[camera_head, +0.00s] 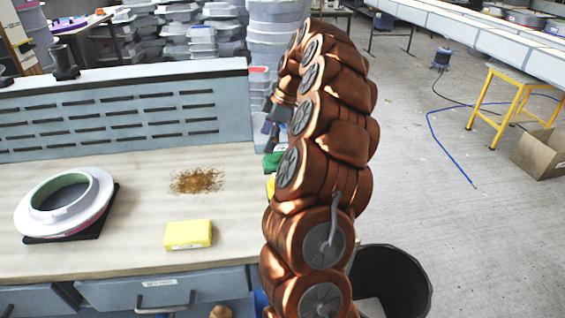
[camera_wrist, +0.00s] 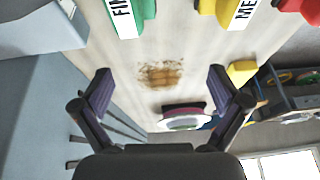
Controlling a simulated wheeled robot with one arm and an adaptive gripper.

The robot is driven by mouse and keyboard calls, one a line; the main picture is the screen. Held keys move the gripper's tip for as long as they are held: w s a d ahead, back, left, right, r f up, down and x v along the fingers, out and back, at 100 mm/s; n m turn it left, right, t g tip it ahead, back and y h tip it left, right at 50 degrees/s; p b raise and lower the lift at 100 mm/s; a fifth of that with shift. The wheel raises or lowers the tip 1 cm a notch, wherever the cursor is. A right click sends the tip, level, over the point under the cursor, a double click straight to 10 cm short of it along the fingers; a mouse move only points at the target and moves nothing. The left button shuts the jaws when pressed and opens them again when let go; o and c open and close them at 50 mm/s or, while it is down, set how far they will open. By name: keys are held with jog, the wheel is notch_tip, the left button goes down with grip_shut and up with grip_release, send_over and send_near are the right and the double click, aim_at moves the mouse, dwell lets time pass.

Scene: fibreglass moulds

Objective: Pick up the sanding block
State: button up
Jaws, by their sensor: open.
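A plain yellow block (camera_head: 188,234), which looks like the sanding block, lies flat near the bench's front edge. It also shows right of centre in the wrist view (camera_wrist: 241,72). My gripper (camera_wrist: 160,76) is open, with nothing between its fingers. In the head view my gripper (camera_head: 274,115) is partly hidden by my arm, up and to the right of the block, and is apart from it.
A brown dust patch (camera_head: 196,180) lies mid-bench. A round white mould (camera_head: 63,202) sits on a dark base at left. Labelled green (camera_wrist: 131,14), yellow (camera_wrist: 229,12) and red (camera_wrist: 300,9) items top the wrist view. A slotted panel (camera_head: 120,107) backs the bench.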

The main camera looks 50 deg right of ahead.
send_over(279, 159)
jog(key=d, duration=0.3)
jog(key=f, duration=0.2)
jog(key=shift+s+f, duration=0.3)
jog(key=shift+f, duration=0.1)
jog(key=shift+d+p+x, duration=0.2)
jog(key=shift+p+x, duration=0.4)
jog(key=shift+x, duration=1.25)
jog(key=shift+d+p+x, duration=0.15)
jog(key=shift+p+x, duration=0.4)
jog(key=shift+x, duration=1.35)
jog(key=shift+w+f, duration=0.1)
jog(key=shift+w, duration=0.05)
jog(key=shift+c, duration=0.3)
jog(key=c, duration=1.3)
notch_tip(279, 159, up, 10)
jog(key=shift+r+b, duration=0.1)
jog(key=shift+b, duration=1.1)
